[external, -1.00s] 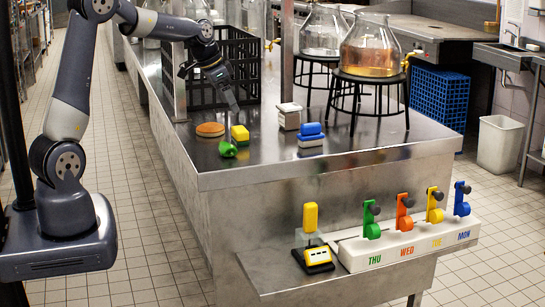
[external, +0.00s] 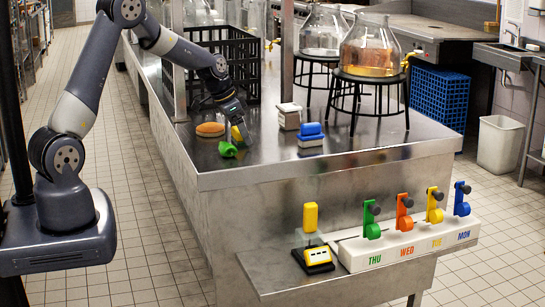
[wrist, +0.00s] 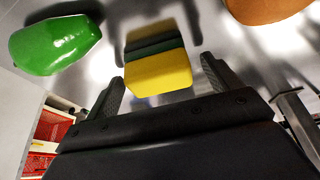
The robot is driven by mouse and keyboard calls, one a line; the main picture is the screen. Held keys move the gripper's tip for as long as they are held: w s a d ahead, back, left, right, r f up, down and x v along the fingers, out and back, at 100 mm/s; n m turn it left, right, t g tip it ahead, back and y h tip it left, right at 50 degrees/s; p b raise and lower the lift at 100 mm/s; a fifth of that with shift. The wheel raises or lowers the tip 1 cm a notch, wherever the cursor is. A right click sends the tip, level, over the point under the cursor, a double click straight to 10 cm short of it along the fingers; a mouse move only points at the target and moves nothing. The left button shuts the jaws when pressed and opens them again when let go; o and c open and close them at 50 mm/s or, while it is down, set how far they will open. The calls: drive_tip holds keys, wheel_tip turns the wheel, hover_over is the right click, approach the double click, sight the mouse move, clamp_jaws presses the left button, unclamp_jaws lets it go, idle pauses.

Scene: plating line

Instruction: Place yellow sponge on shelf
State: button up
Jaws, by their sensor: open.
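The yellow sponge (wrist: 158,72) has a dark green layer and lies on the steel counter. In the wrist view it sits ahead of and between the fingers of my open gripper (wrist: 165,80). In the external view my gripper (external: 243,138) is low over the counter, and the sponge (external: 236,133) is partly hidden behind it. I cannot tell from these views whether a finger touches the sponge. No shelf can be made out for certain; a low steel ledge (external: 262,272) juts from the counter's front.
A green pepper (wrist: 55,45) lies to the left of the sponge and an orange-brown round item (wrist: 268,8) to the right. White and grey blocks (external: 289,117) and blue-topped blocks (external: 311,134) stand nearby. A black crate (external: 225,62) and glass jars on stools (external: 370,50) are behind.

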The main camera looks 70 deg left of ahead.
drive_tip(key=shift+c, duration=0.5)
drive_tip(key=shift+r, duration=0.1)
drive_tip(key=c, duration=1)
